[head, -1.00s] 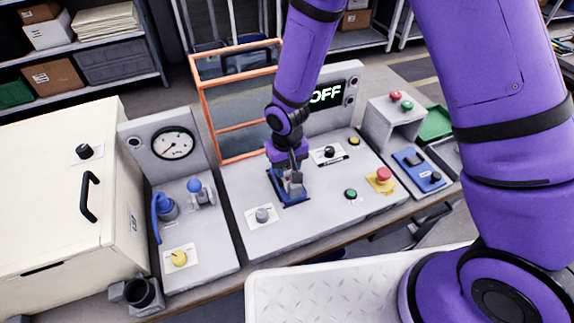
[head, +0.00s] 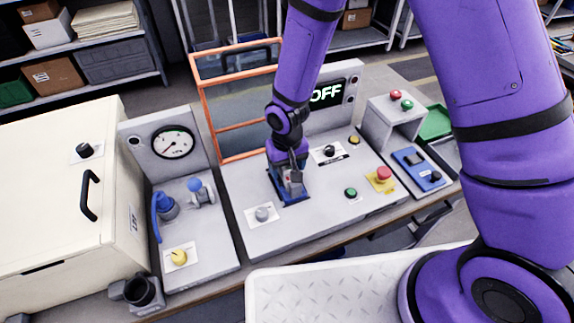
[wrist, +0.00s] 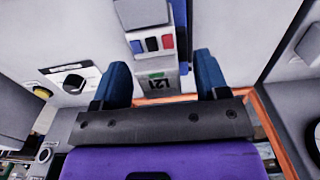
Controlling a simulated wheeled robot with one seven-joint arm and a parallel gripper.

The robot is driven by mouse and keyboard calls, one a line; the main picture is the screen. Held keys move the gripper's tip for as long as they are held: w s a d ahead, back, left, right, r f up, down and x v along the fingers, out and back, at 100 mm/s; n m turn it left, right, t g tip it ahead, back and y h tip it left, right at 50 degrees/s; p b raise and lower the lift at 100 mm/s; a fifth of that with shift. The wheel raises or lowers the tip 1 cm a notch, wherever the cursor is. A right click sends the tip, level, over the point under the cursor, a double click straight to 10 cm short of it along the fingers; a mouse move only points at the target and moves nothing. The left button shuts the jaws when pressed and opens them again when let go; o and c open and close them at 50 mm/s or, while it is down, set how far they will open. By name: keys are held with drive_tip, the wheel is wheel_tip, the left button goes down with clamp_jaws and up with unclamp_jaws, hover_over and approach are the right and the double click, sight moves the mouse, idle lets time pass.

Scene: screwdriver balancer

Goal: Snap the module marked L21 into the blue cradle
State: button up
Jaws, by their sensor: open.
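My gripper (head: 288,178) is low over the blue cradle (head: 298,200) on the middle panel. In the wrist view my gripper (wrist: 160,62) is open, with one dark blue finger on each side of the module marked L21 (wrist: 160,62). The module is a narrow grey block with a green patch by its label and blue, dark and red squares. Gaps show between it and both fingers. In the head view it is a small grey and reddish shape at the cradle, mostly hidden by my gripper. I cannot tell whether it is fully seated.
An orange-framed guard (head: 236,100) and an OFF display (head: 327,93) stand behind. A grey knob (head: 262,214), a black knob (head: 329,152), a green button (head: 351,193) and a red emergency button (head: 384,173) surround the cradle. A gauge panel (head: 212,255) is to the left.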

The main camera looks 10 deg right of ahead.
wheel_tip(320, 180, up, 11)
idle(0.7)
drive_tip(key=shift+f, duration=0.1)
idle(1.0)
